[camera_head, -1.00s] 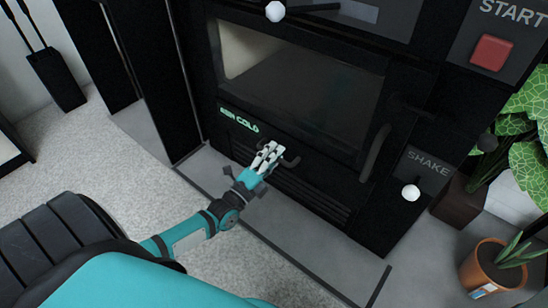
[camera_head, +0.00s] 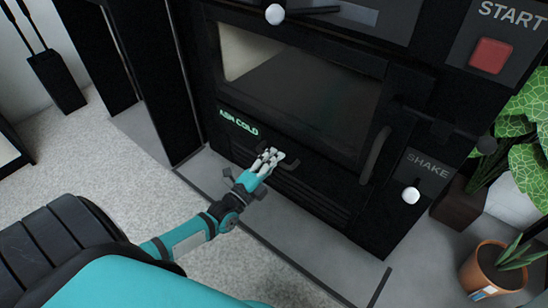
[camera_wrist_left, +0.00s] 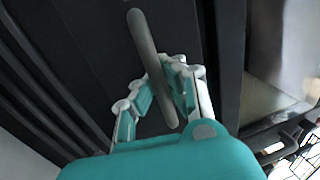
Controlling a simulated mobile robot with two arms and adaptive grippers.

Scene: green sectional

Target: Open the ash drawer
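The ash drawer (camera_head: 310,187) is the black slatted panel low on the dark stove, below the window. It looks closed. Its dark bar handle (camera_head: 293,163) is mostly hidden by my left gripper (camera_head: 269,157) in the head view. In the left wrist view the grey handle (camera_wrist_left: 143,35) runs between the fingers of my left gripper (camera_wrist_left: 160,73), with fingers on both sides. The fingers are drawn in close to the bar, but I cannot tell whether they press on it. My right gripper is not in view.
A glowing "ASH COLD" label (camera_head: 239,123) is above the drawer. A curved door handle (camera_head: 375,155) and a SHAKE knob (camera_head: 411,195) are to the right. A potted plant (camera_head: 490,268) stands at lower right. The grey hearth slab (camera_head: 300,245) before the drawer is clear.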

